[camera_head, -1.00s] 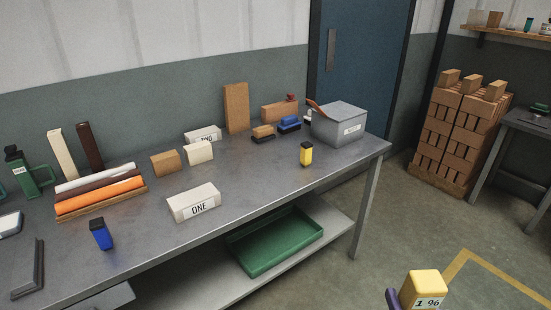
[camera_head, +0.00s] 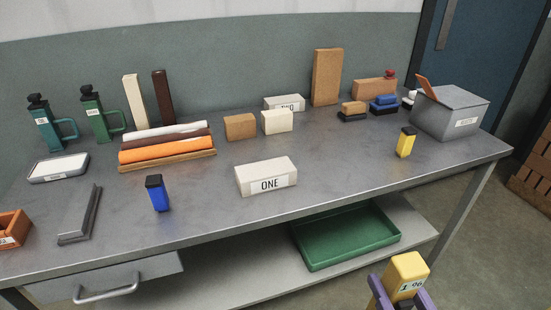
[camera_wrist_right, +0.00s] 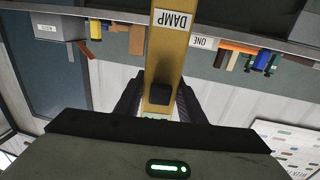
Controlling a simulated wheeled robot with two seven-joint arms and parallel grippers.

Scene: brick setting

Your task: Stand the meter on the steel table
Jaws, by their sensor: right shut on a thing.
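The yellow meter (camera_head: 408,268), with a small display on its face, is at the bottom right of the head view, in front of the table's front edge. My right gripper (camera_head: 400,291), with purple fingers, is shut on it. In the right wrist view the meter (camera_wrist_right: 164,55) carries a DAMP label and stands between the dark fingers (camera_wrist_right: 157,98). The steel table (camera_head: 345,175) fills the middle of the head view and is apart from the meter. My left gripper is out of view.
On the table stand a white ONE block (camera_head: 265,176), a blue block with a black top (camera_head: 157,194), a similar yellow one (camera_head: 405,143) and a grey box (camera_head: 450,112). A green tray (camera_head: 345,237) is on the lower shelf. The tabletop between the ONE block and yellow one is clear.

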